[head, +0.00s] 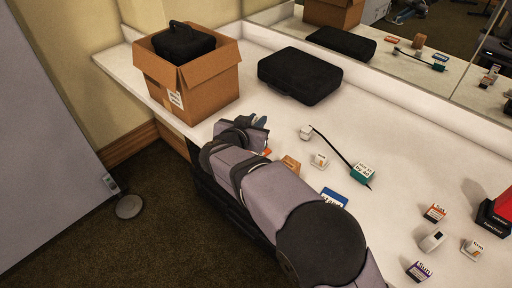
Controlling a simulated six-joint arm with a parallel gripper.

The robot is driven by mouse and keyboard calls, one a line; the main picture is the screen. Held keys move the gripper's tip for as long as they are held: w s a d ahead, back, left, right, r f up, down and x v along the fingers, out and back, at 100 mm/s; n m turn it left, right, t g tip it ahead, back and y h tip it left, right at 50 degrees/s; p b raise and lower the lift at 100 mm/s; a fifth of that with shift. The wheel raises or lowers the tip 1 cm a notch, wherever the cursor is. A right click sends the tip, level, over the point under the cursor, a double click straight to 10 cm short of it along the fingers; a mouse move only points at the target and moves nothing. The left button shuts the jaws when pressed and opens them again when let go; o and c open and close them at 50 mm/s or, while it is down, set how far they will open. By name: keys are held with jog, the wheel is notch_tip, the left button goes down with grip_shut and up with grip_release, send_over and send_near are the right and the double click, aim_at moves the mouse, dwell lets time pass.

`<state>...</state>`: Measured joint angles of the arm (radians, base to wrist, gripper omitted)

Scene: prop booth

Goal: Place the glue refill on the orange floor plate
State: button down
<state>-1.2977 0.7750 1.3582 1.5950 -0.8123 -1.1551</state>
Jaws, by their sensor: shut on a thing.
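My gripper (257,121) is over the white counter, right of the cardboard box, and mostly hidden by my wrist. It is shut on a small blue-grey thing (262,119), which seems to be the glue refill; no label on it can be read. A small bit of orange (267,151) shows beside my arm, below and right of the gripper. It may be the orange floor plate, mostly hidden by my arm. A tan-orange labelled piece (290,163) lies just right of it; I cannot tell whether that is a plate or a block.
An open cardboard box (206,97) holds a black case (183,45). Another black case (299,75) lies by the mirror. A white block (319,160), a green block (362,174) by a black cable and a blue labelled piece (334,197) are right of my arm. Several small boxes stand at right.

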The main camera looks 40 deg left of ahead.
jog(key=shift+f+b, duration=0.55)
jog(key=shift+f, duration=4.05)
jog(key=shift+f, duration=0.1)
jog(key=c, duration=1.7)
grip_release()
jog(key=shift+o, duration=0.2)
jog(key=shift+s+r, duration=0.15)
jog(key=shift+r, duration=0.05)
jog(key=v, duration=1.1)
jog(key=shift+s+r, duration=0.2)
jog(key=shift+s, duration=0.05)
jog(key=shift+d, duration=0.15)
